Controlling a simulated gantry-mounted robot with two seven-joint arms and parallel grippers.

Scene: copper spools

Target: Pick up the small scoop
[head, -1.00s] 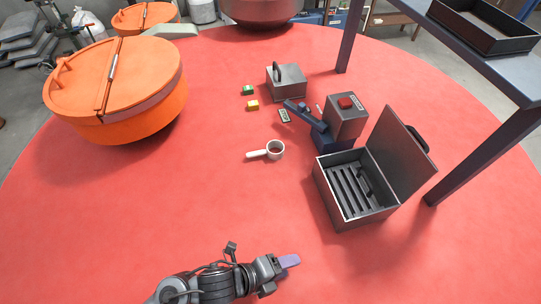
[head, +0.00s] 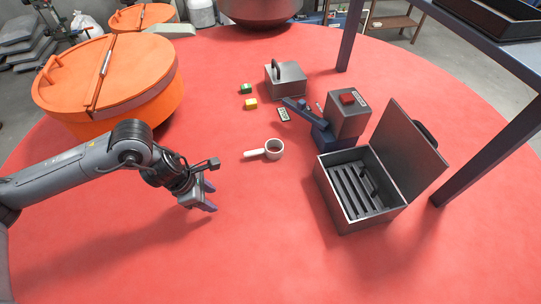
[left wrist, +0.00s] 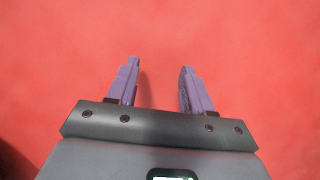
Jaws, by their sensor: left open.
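The small scoop (head: 272,150) lies on the red table in the head view, with a round cup and a white handle pointing left. My left gripper (head: 211,197) is open and empty above the table, to the left of the scoop and nearer the front, apart from it. In the left wrist view the two purple fingers (left wrist: 158,88) stand apart with only red surface between and beyond them; the scoop does not show there. My right gripper is not in view.
An open metal box (head: 335,207) with a slatted inside stands right of the scoop. An orange drum (head: 150,99) stands left. The front table is clear.

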